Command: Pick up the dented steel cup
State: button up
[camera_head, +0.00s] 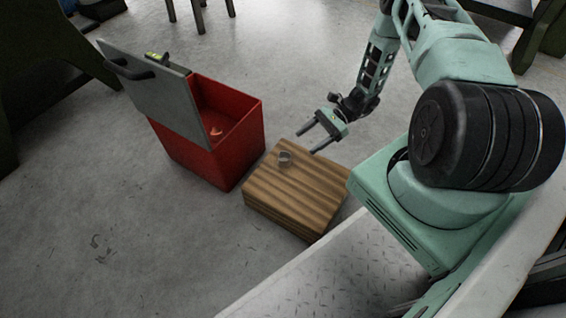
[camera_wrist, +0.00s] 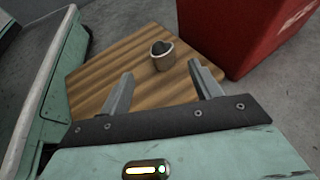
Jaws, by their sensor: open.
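The steel cup (camera_head: 285,157) is small and grey and stands on a wooden block (camera_head: 314,190) near its far left edge. In the wrist view the cup (camera_wrist: 162,55) looks upright with a dark inside; a dent is too small to make out. My gripper (camera_head: 308,142) is open and empty, above and just beyond the block's far side in the head view. In the wrist view its two fingers (camera_wrist: 160,85) point toward the cup, which is ahead of the fingertips, apart from them and between their lines.
A red box (camera_head: 207,158) with a raised grey lid (camera_head: 160,95) stands left of the block, close to the cup. A small orange object (camera_head: 216,131) lies inside it. The floor to the front left is clear. My base is at the block's right.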

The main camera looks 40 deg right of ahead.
aim_at(278, 162)
jog(key=b+x, duration=0.2)
jog(key=x, duration=0.4)
jog(key=shift+a+f+b, duration=0.2)
jog(key=shift+f+b, duration=0.05)
jog(key=shift+b, duration=0.05)
jog(key=b+x, duration=0.3)
jog(key=x, duration=0.1)
jog(key=shift+w+f+b, duration=0.2)
jog(key=shift+f+b, duration=0.05)
jog(key=shift+b, duration=0.1)
jog(key=shift+a, duration=0.6)
jog(key=c, duration=1.1)
